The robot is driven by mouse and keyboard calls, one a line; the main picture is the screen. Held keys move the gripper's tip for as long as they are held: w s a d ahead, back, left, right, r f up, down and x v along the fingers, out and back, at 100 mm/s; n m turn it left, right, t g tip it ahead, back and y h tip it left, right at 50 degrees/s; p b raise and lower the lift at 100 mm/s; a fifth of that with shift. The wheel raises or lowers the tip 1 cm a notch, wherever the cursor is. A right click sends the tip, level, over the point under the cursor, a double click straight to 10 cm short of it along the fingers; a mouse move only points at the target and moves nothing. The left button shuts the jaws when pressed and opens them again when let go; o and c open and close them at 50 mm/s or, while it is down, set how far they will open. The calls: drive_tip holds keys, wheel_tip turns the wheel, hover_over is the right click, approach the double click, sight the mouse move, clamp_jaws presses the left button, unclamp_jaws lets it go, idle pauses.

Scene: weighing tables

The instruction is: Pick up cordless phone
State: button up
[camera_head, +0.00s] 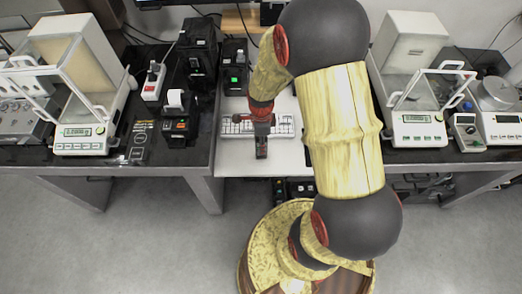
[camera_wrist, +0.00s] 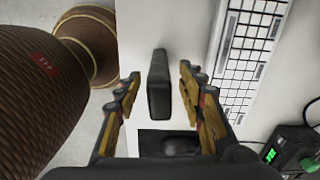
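The cordless phone (camera_wrist: 158,88) is a dark, narrow, upright-looking block in the middle of the wrist view. It also shows as a small dark shape (camera_head: 261,150) in the head view, at the near side of the keyboard. My gripper (camera_wrist: 160,78) is open, with one finger on each side of the phone. White table surface shows between the phone and both fingers, so neither touches it in this view. In the head view my gripper (camera_head: 262,132) points down over the keyboard's near edge, and the fingers are too small to judge there.
A white keyboard (camera_wrist: 253,48) lies close beside the phone on the white table (camera_head: 235,160). Black devices (camera_head: 235,80), one with a green screen, stand behind it. Glass-fronted balances (camera_head: 80,138) and (camera_head: 418,132) stand on the dark side tables.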

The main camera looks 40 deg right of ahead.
wheel_tip(320, 180, down, 2)
drive_tip(key=shift+f, duration=0.2)
clamp_jaws()
idle(0.4)
drive_tip(key=shift+r, duration=0.1)
